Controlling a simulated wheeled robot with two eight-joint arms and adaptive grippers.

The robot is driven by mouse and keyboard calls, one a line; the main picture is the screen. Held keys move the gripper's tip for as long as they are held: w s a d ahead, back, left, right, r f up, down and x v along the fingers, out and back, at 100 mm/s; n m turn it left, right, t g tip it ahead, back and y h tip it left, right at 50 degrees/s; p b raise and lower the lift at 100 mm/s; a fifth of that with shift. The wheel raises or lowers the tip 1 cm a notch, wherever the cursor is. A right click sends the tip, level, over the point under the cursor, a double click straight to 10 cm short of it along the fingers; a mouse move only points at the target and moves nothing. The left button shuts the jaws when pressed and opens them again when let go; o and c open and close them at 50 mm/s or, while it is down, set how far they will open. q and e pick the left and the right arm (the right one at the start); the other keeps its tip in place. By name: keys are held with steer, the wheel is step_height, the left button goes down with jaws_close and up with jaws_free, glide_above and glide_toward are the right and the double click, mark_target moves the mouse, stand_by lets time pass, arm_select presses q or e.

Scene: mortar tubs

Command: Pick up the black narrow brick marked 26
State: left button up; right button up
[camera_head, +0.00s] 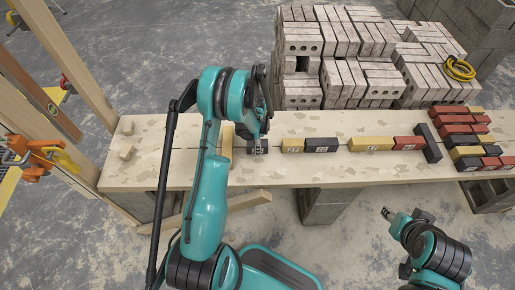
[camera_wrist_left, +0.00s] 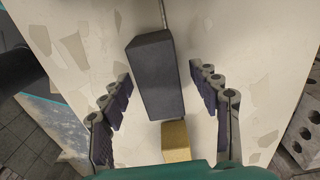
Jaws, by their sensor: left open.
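A black narrow brick (camera_wrist_left: 154,75) lies between the fingers of my left gripper (camera_wrist_left: 160,95) in the left wrist view. The fingers are open and apart from it on both sides, and no number shows on its visible faces. In the head view my left gripper (camera_head: 258,138) is over the left part of the plank bench, with the dark brick (camera_head: 257,147) under it, partly hidden. Another black brick with a white mark (camera_head: 320,146) lies in the row to the right; its number is too small to read surely. My right gripper (camera_head: 388,213) is in front of the bench, its fingers unclear.
The row on the bench (camera_head: 200,178) also holds yellow bricks (camera_head: 292,145) (camera_head: 371,143), a red brick (camera_head: 408,143) and a slanted black brick (camera_head: 431,143). Stacked coloured bricks (camera_head: 465,139) stand at the right end. Grey block stacks (camera_head: 340,60) rise behind. A yellow brick (camera_wrist_left: 176,140) is close to the left gripper.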

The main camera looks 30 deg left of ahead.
arm_select(q)
steer(key=shift+r, duration=0.15)
steer(key=shift+c, duration=0.9)
jaws_close()
